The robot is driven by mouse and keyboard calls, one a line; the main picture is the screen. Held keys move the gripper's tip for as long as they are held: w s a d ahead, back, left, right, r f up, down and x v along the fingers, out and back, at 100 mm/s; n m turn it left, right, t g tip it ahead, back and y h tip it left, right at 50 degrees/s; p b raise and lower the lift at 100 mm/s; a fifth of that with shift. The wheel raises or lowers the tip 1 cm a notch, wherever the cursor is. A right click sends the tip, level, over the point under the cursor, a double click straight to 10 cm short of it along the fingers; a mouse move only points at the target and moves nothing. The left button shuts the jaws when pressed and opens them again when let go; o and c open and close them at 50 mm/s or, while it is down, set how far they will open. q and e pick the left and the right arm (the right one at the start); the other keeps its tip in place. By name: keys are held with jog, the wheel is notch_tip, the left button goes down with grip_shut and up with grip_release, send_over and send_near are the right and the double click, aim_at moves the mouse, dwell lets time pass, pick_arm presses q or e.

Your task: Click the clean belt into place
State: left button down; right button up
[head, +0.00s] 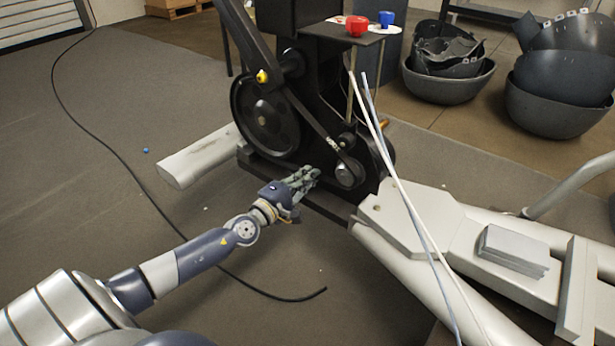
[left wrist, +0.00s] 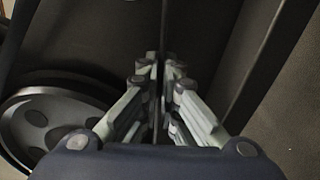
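The black belt (head: 318,124) runs along the dark side of the elliptical, from near the large black wheel (head: 268,118) down to the small pulley (head: 349,173). My left gripper (head: 309,178) is low beside the machine, just left of the small pulley. In the left wrist view its fingers (left wrist: 160,75) are close together, with a thin dark strip, apparently the belt edge-on, between them. Contact on both sides is hard to see. The lower run of the belt is partly hidden by the hand. My right gripper is not in view.
Pale rods (head: 384,140) lean in front of the frame. A pale foot bar (head: 200,156) and a loose cable (head: 112,150) lie left. Dark bins (head: 450,78) stand behind.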

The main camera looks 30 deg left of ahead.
pick_arm(q)
jog(key=shift+w, duration=0.4)
dwell(0.3)
jog(key=c, duration=1.7)
grip_release()
jog(key=shift+s, duration=0.1)
jog(key=shift+s+f, duration=0.1)
jog(key=shift+s, duration=0.45)
jog(key=s, duration=0.7)
jog(key=s+a, duration=0.1)
jog(key=s, duration=0.2)
jog(key=shift+s, duration=0.35)
